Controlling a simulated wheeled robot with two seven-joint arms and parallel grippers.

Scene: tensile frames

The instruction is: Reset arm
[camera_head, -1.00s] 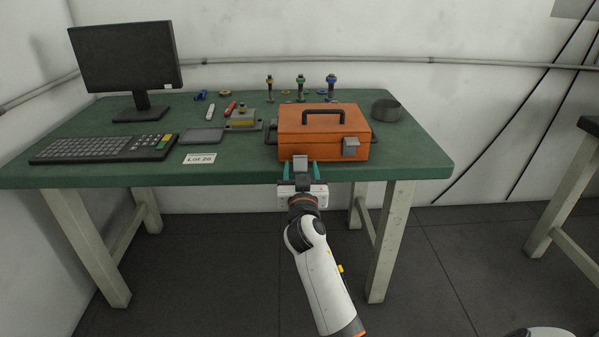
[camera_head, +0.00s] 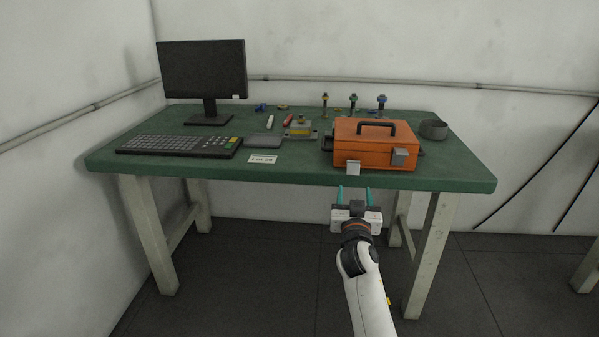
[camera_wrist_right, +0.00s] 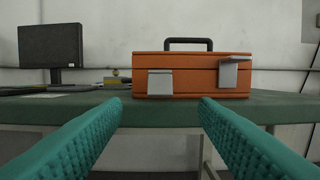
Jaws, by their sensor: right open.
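My right gripper (camera_head: 354,192) is open and empty, in front of the green table's (camera_head: 300,172) front edge and below the orange toolbox. Its two teal fingers stand apart in the right wrist view (camera_wrist_right: 160,112), with nothing between the tips. The orange toolbox (camera_head: 372,152) sits on the table with its black handle up and two grey latches on its front. It also shows ahead of the fingers in the right wrist view (camera_wrist_right: 195,75), clear of them. My left gripper is not in view.
A monitor (camera_head: 202,72), a keyboard (camera_head: 180,145) and a label card (camera_head: 262,159) are on the table's left part. Small coloured parts and posts (camera_head: 353,103) stand behind. A round grey container (camera_head: 433,129) is right of the toolbox. The floor in front is clear.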

